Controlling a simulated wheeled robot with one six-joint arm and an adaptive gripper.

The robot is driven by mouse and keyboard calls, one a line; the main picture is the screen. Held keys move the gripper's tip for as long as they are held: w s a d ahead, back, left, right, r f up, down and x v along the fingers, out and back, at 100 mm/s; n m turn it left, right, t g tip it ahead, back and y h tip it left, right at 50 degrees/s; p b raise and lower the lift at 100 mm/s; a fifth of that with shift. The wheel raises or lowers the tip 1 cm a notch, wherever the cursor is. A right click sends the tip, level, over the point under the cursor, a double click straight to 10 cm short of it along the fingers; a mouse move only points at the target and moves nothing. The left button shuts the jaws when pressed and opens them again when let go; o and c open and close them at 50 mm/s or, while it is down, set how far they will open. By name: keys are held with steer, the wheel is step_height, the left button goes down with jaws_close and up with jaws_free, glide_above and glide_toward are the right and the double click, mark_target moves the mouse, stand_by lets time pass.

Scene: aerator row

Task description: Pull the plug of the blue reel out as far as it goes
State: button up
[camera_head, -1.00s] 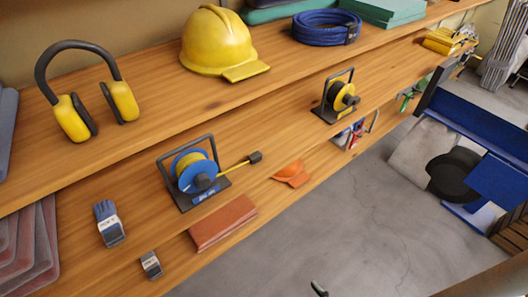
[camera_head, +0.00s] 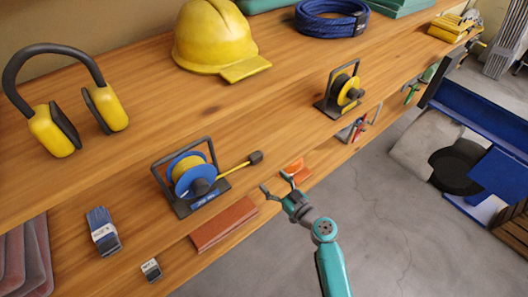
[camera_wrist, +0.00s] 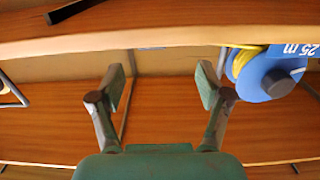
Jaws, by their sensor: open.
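The blue reel (camera_head: 190,178) stands on the lower shelf in a dark frame, with yellow cable wound on it. Its dark plug (camera_head: 256,157) sticks out to the right on a short yellow cable. My gripper (camera_head: 276,184) is open and empty, in front of the shelf edge, to the right of and nearer than the plug, apart from it. In the wrist view my gripper (camera_wrist: 163,80) shows its two fingers spread with nothing between them. There the blue reel (camera_wrist: 268,72) is at the upper right, partly cut off; the plug cannot be made out.
A reddish-brown block (camera_head: 224,223) lies in front of the reel. An orange item (camera_head: 294,169) lies just behind my gripper, partly hidden. A black and yellow reel (camera_head: 343,92) stands farther right on the shelf. The floor in front is open.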

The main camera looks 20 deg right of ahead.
mark_target(258, 159)
steer(key=x, duration=0.4)
steer(key=d+r+x, duration=0.1)
steer(key=x, duration=0.7)
steer(key=shift+w+d+r, duration=0.15)
steer(key=shift+r, duration=0.15)
